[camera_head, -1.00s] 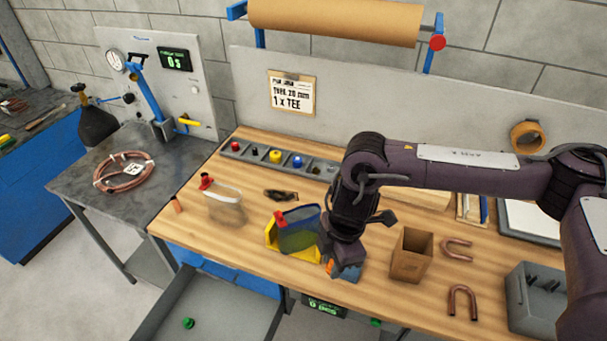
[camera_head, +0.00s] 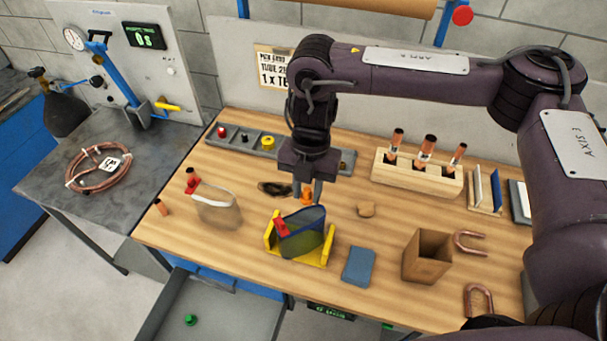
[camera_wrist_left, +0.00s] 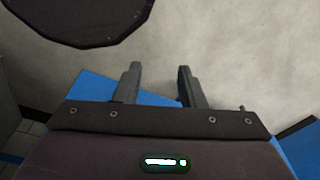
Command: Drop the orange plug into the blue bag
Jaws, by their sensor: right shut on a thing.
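The orange plug (camera_head: 306,196) shows between the fingers of my right gripper (camera_head: 308,190), which is shut on it and points down. The blue bag (camera_head: 304,232), a see-through pouch with a red clip (camera_head: 281,227), stands in a yellow holder (camera_head: 320,260) on the wooden bench. In the head view the plug appears just above the bag's upper edge; how far above or behind it is, I cannot tell. My left gripper (camera_wrist_left: 158,85) shows only in the left wrist view, open and empty.
A blue pad (camera_head: 358,266) and an open cardboard box (camera_head: 427,258) stand right of the holder. A clear bag with a red clip (camera_head: 217,205) is to its left. A grey parts tray (camera_head: 285,149) and wooden tube rack (camera_head: 416,176) lie behind.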

